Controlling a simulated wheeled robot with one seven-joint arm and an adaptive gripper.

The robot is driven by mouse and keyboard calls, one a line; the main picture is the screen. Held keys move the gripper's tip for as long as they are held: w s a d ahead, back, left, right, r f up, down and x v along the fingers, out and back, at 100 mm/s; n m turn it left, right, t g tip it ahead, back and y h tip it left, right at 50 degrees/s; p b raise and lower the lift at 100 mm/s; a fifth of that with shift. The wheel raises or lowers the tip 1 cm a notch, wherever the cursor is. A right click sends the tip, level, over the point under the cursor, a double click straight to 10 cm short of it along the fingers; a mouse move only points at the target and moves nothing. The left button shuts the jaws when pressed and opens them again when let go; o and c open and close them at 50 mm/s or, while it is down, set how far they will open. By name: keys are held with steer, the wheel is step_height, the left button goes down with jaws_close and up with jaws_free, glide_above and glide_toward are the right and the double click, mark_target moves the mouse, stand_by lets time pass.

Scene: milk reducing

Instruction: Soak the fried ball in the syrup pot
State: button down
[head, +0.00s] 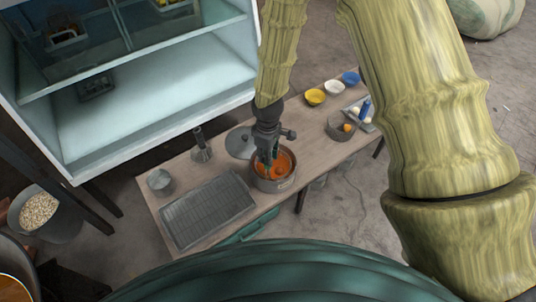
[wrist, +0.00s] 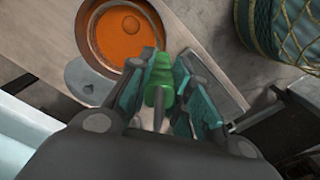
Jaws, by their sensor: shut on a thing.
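The syrup pot (head: 290,183) is a round metal pot with orange syrup, standing on the table's near side; it also shows in the wrist view (wrist: 84,30). A round orange shape (wrist: 131,23) shows in the syrup there; I cannot tell if it is a ball. My gripper (head: 268,155) is over the pot in the head view. In the wrist view my gripper (wrist: 160,90) is shut on a green ridged piece (wrist: 159,68), perhaps a handle. Its lower end is hidden. An orange ball (head: 347,127) lies in the dark bowl or basket (head: 338,133) on the right.
The wooden table (head: 213,165) carries a grey rack tray (head: 207,210), a metal lid (head: 240,142), a metal canister (head: 160,181), and yellow (head: 315,97), white (head: 334,88) and blue (head: 350,78) bowls. A glass-shelved cabinet (head: 150,90) stands close behind the table.

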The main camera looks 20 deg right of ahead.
steer(key=shift+r+p, duration=4.5)
steer(key=shift+r, duration=0.95)
